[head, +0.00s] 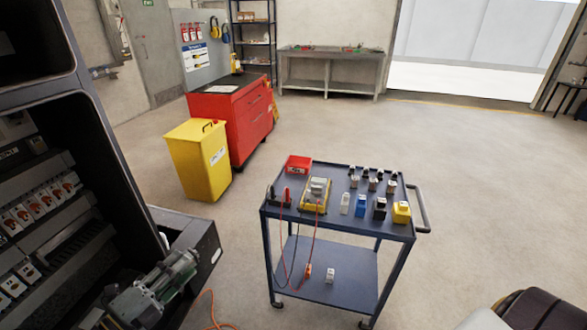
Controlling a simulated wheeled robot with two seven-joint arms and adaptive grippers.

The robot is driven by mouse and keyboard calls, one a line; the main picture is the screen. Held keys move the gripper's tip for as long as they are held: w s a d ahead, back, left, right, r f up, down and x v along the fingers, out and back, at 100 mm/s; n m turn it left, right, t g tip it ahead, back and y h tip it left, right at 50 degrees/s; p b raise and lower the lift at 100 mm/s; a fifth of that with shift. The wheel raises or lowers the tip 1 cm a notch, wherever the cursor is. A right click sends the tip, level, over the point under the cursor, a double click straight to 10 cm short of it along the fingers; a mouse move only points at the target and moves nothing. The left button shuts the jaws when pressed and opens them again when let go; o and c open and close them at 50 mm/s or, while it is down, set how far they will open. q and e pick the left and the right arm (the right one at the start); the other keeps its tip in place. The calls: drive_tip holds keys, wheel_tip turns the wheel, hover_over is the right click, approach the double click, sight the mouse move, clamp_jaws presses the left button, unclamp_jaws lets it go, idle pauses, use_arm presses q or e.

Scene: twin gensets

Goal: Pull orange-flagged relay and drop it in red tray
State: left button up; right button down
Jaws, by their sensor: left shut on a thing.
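The red tray (298,163) sits at the back left corner of the top of a blue cart. An open dark cabinet (118,165) fills the left side, with rows of white modules (40,204) bearing orange-red marks. I cannot tell which one is the orange-flagged relay. My left gripper (186,262) is at the lower left, in front of the cabinet's lower corner and well short of the cart. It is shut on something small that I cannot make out. My right gripper is not in view.
The blue cart (337,283) carries a yellow-framed meter (315,194), several small blocks and a yellow piece (401,212). Leads hang down its front. A yellow bin (198,160) and red tool cabinet (243,122) stand behind; floor between is clear.

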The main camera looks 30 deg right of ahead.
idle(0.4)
use_arm(q)
drive_tip(key=shift+w+f+n+t+y, duration=0.25)
drive_tip(key=shift+n+t+y, duration=0.3)
drive_tip(key=shift+y, duration=0.1)
drive_tip(key=shift+w+f+n+t+y, duration=0.25)
drive_tip(key=shift+n+t+y, duration=0.3)
drive_tip(key=shift+y, duration=0.1)
drive_tip(key=shift+w+a+n+t+y, duration=0.15)
drive_tip(key=shift+n+t+y, duration=0.55)
drive_tip(key=shift+t+y, duration=0.1)
drive_tip(key=shift+s+r+n+t+y, duration=0.5)
drive_tip(key=shift+s+n+t+y, duration=0.1)
drive_tip(key=shift+n+t+y, duration=0.15)
drive_tip(key=shift+y, duration=0.25)
